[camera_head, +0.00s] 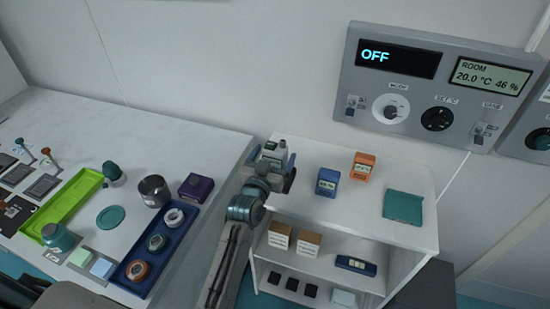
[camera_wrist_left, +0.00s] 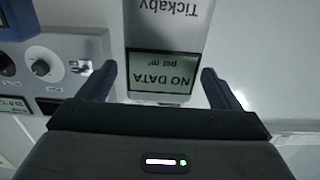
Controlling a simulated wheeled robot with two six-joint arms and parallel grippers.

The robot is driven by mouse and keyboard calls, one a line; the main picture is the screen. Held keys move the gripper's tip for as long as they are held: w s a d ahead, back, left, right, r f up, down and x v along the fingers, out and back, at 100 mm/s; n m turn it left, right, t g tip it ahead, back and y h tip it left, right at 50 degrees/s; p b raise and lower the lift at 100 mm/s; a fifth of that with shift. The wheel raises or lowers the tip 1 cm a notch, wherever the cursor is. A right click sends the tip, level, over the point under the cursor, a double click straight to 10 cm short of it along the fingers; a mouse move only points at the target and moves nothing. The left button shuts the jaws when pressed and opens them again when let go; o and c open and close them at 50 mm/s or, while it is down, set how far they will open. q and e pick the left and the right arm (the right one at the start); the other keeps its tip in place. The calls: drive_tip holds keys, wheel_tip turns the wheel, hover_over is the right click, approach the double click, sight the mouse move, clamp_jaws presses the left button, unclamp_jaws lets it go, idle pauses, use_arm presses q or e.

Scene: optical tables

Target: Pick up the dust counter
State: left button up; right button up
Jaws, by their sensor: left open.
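The dust counter (camera_wrist_left: 165,28) is a pale grey box in the left wrist view. Its display reads "NO DATA per m³" upside down, with "Tickaby" printed on the body. My left gripper (camera_wrist_left: 158,75) is open, with one dark blue finger on each side of the counter and a visible gap at both sides. In the head view my left gripper (camera_head: 275,160) is over the left end of the white shelf unit's top. There it largely hides the counter, so I cannot make it out clearly. My right gripper is not in view.
A blue box (camera_head: 327,182), an orange box (camera_head: 363,165) and a teal folded item (camera_head: 403,207) are on the shelf top (camera_head: 350,212). A control panel (camera_head: 440,80) hangs on the wall behind. The left table holds a blue tray (camera_head: 177,239) and a green tray (camera_head: 52,208).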

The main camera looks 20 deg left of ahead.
use_arm(q)
drive_tip(key=shift+w+f, duration=0.1)
drive_tip(key=shift+w, duration=0.85)
drive_tip(key=shift+s, duration=0.1)
drive_tip(key=c, duration=1.4)
drive_tip(key=shift+r, duration=0.2)
